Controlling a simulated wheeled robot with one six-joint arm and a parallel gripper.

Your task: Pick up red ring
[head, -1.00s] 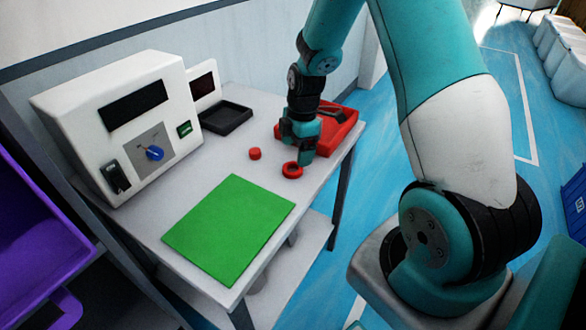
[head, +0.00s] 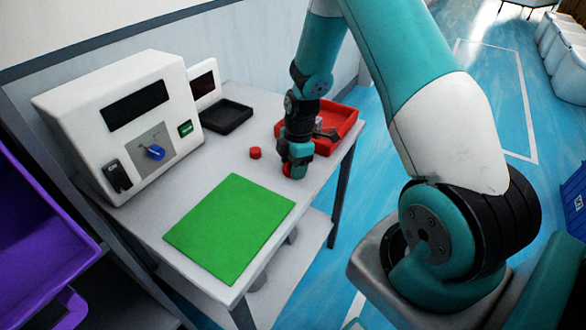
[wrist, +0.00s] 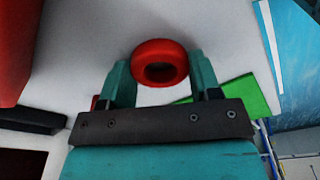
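The red ring (wrist: 161,50) lies on the white table, just beyond and between my gripper's two teal fingers in the wrist view. In the head view the ring (head: 287,171) is mostly hidden by my gripper (head: 297,168), which is low over the table there. My gripper (wrist: 160,75) is open in the wrist view, with a finger on either side of the ring's near part. I cannot tell whether either finger touches the ring.
A small red cylinder (head: 255,153) stands left of my gripper. A red tray (head: 345,118) lies behind it, and a black tray (head: 226,116) farther left. A white machine (head: 125,120) stands at the left. A green mat (head: 230,229) covers the front of the table (head: 190,195).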

